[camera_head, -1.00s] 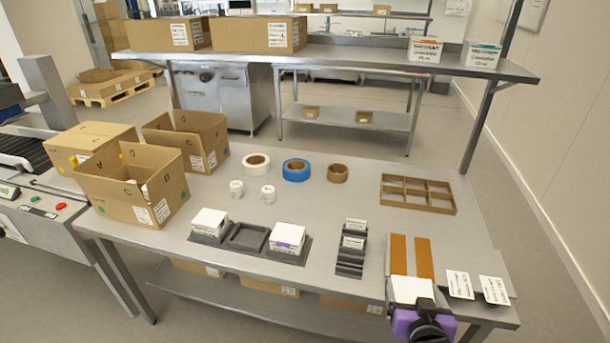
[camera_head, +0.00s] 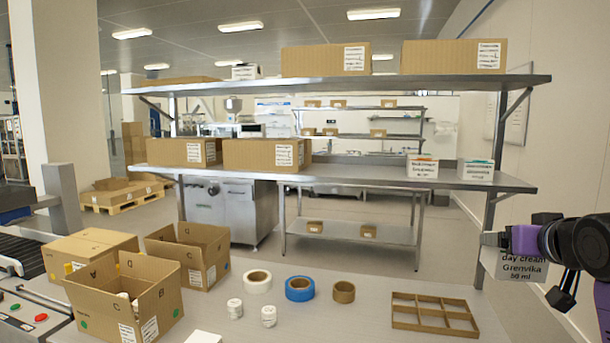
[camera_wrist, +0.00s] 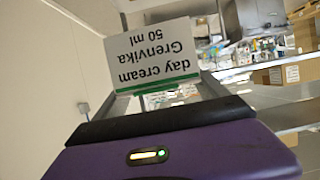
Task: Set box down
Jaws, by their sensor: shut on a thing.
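My gripper (camera_head: 497,240) is raised at the right of the head view, above the bench's right end. It is shut on a white box (camera_head: 520,268) labelled "day cream Grenvika 50 ml". In the wrist view the box (camera_wrist: 155,58) sits between the fingers, its label upside down, with a green stripe along its near edge. The box is clear of the bench and the shelves. On the middle shelf (camera_head: 350,178), two white labelled boxes stand at the right: one with an orange-red top (camera_head: 422,167) and one with a green top (camera_head: 475,172).
Large cartons stand on the middle shelf (camera_head: 262,154) and top shelf (camera_head: 453,56). The middle shelf is bare between its cartons and white boxes. On the bench are open cartons (camera_head: 125,300), tape rolls (camera_head: 299,288), small jars (camera_head: 268,316) and a divided tray (camera_head: 434,315). A shelf post (camera_head: 490,225) stands left of my gripper.

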